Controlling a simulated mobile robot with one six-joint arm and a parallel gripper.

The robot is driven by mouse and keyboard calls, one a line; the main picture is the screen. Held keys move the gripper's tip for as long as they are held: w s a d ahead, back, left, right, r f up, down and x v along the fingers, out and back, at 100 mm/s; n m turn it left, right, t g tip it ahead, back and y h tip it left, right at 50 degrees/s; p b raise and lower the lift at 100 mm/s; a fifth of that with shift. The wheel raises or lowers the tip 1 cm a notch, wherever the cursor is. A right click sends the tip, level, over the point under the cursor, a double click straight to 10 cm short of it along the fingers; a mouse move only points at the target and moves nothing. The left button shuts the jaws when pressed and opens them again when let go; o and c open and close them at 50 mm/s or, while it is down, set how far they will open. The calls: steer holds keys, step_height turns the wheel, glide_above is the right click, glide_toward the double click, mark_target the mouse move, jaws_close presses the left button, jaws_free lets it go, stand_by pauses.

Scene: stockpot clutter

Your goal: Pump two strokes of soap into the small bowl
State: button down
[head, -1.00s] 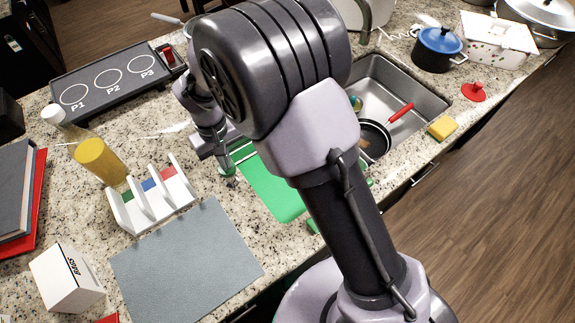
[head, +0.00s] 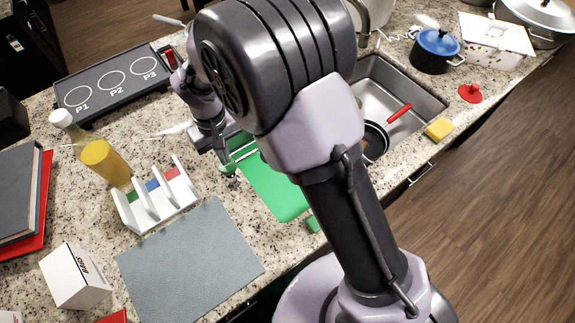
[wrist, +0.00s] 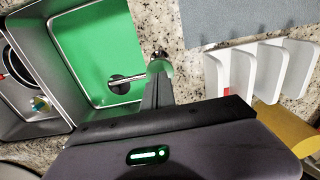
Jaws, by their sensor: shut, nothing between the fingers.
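My gripper (wrist: 156,92) is shut and empty, its narrow fingers pointing away from the wrist. In the head view it (head: 224,160) hangs low over the counter beside the green area. Just past the fingertips in the wrist view is a small round, pale green, see-through thing (wrist: 160,66), seen from above, perhaps the soap pump. A thin bar runs left from it to a dark round piece (wrist: 120,84) over the green surface. I cannot tell whether the fingers touch the pump. I cannot make out the small bowl for certain; my arm hides part of the counter.
A green surface (head: 272,190) lies right of my gripper, by the sink (head: 405,85) with a red-handled pan (head: 374,140). A white rack (head: 150,208), yellow bottle (head: 104,162) and grey mat (head: 190,262) stand left and in front. A black P1–P3 tray (head: 115,83) lies behind.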

step_height(320, 180, up, 6)
steer(key=p, duration=0.4)
steer(key=s+d+r+m+t+y+b, duration=0.1)
steer(key=s+d+r+m+b, duration=0.15)
steer(key=d+b, duration=0.35)
steer(key=s+d+r+m+t+y+b, duration=0.1)
steer(key=s+d+r+m+b, duration=0.15)
steer(key=d+b, duration=0.4)
steer(key=s+d+f+m+t+b, duration=0.2)
steer(key=s+d+m+b, duration=0.3)
steer(key=s+d, duration=0.5)
steer(key=s+t, duration=0.1)
steer(key=s, duration=0.1)
steer(key=shift+s+f+m+t, duration=0.25)
steer(key=shift+s+m+t, duration=0.15)
